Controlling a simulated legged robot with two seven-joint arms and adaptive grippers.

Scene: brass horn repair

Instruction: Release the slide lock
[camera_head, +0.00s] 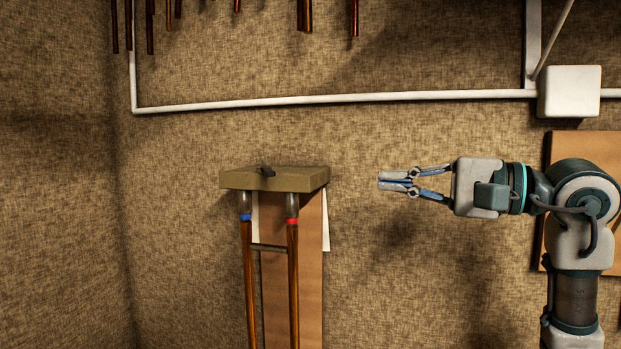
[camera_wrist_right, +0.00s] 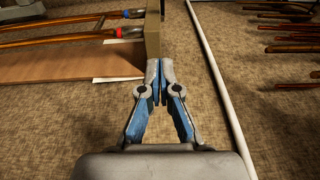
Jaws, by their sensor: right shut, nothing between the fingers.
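A slide with two copper-coloured tubes (camera_head: 292,275) hangs below an olive block (camera_head: 285,180) in the head view. One tube has a blue band (camera_head: 246,217) and the other a red band (camera_head: 292,220). A small dark lever-like piece (camera_head: 267,171) sits on top of the block; I cannot tell whether it is the slide lock. My right gripper (camera_head: 381,181) is shut and empty, to the right of the block and apart from it. In the right wrist view its fingertips (camera_wrist_right: 160,66) overlap the edge of the block (camera_wrist_right: 152,35). My left gripper is not in view.
A brown board (camera_head: 310,260) stands behind the tubes, with white paper edges beside it. A white pipe (camera_head: 330,100) runs along the wall to a white box (camera_head: 569,92). Several copper tubes (camera_head: 355,17) hang at the top. The space between block and gripper is clear.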

